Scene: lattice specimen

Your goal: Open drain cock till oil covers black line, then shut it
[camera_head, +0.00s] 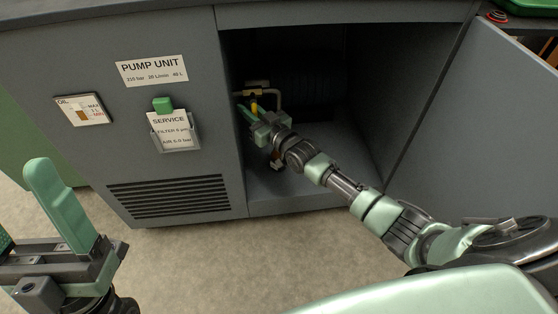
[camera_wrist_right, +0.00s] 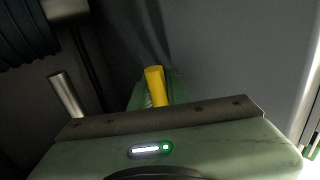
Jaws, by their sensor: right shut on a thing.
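The drain cock has a yellow handle (camera_head: 254,106) on pipework inside the open cabinet; the handle also shows in the right wrist view (camera_wrist_right: 155,86). My right gripper (camera_head: 249,114) reaches into the cabinet and is shut on this handle, whose top stands out above the fingers. A small brownish thing (camera_head: 276,160) shows below the gripper, mostly hidden by my wrist; I cannot make out any oil level or black line on it. My left gripper (camera_head: 28,208) is at the lower left, outside the cabinet, with its fingers apart and nothing seen between them.
The cabinet front carries an oil gauge plate (camera_head: 82,111), a pump unit label (camera_head: 152,71), a service card holder (camera_head: 174,131) and a vent grille (camera_head: 170,195). The open door (camera_head: 485,130) stands at right. The floor (camera_head: 225,255) in front is clear.

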